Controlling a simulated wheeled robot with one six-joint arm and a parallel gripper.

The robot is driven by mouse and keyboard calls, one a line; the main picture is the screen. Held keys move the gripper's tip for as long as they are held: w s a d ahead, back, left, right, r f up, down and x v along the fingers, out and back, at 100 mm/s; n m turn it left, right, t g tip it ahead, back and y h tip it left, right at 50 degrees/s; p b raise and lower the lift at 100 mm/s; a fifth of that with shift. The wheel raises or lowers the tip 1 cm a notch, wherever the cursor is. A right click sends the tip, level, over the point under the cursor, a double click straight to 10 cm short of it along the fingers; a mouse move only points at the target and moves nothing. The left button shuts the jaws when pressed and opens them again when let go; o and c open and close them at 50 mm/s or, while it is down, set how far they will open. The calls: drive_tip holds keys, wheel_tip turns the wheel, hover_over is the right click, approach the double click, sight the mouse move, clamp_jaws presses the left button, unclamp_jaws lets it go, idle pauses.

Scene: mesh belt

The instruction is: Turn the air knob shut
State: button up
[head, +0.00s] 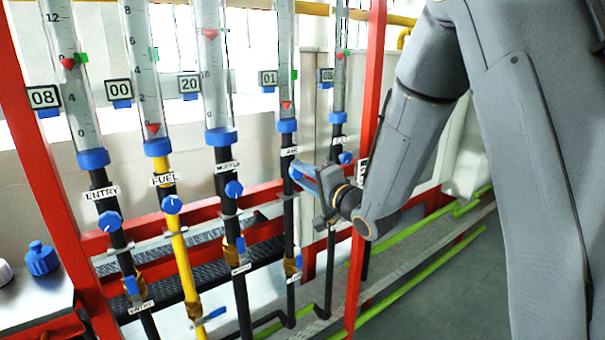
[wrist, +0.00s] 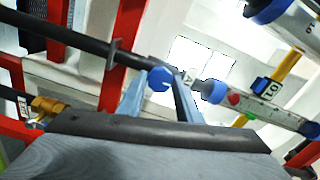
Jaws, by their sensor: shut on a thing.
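The air flow tube is the fourth one in the head view. Its display (head: 268,78) reads 01, and its red float (head: 285,104) sits low, below the green marker (head: 294,74). A label reading AIR (head: 289,151) hangs on the black pipe under it. My gripper (head: 303,178) is at this pipe just below the label and hides the knob in the head view. In the wrist view the round blue air knob (wrist: 159,78) is between the fingertips of my gripper (wrist: 160,82). My gripper is shut on it.
Similar knobs for entry (head: 109,221), fuel (head: 172,204) and muffle (head: 233,189) are on pipes to the left. Another blue knob (head: 345,158) is close on the right. A red post (head: 366,110) stands beside my arm. Lower valve handles hang below.

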drive_tip(key=shift+m, duration=0.3)
drive_tip(key=o, duration=1)
drive_tip(key=shift+o, duration=0.2)
drive_tip(key=shift+s, duration=0.1)
drive_tip(key=b+v, duration=0.2)
drive_tip(key=v, duration=0.5)
drive_tip(key=shift+s+d, duration=0.25)
